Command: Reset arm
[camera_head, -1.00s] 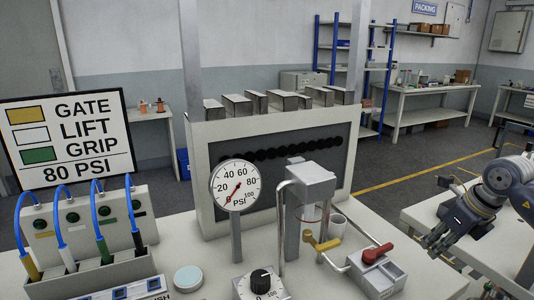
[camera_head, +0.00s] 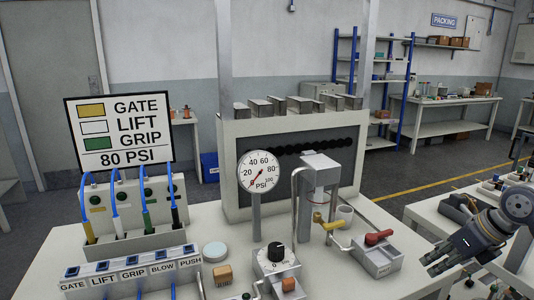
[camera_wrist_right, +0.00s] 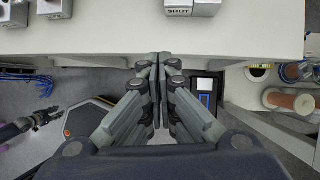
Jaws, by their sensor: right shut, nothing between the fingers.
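A dark gripper-like shape (camera_wrist_right: 45,117) at the left of the wrist view looks like my left gripper. It is too small to tell its jaws. No left gripper shows in the head view.
The bench holds a sign (camera_head: 119,130), a connector box (camera_head: 130,215), a pressure gauge (camera_head: 258,171), a dial box (camera_head: 277,262) and a red-handled valve (camera_head: 377,250) marked SHUT.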

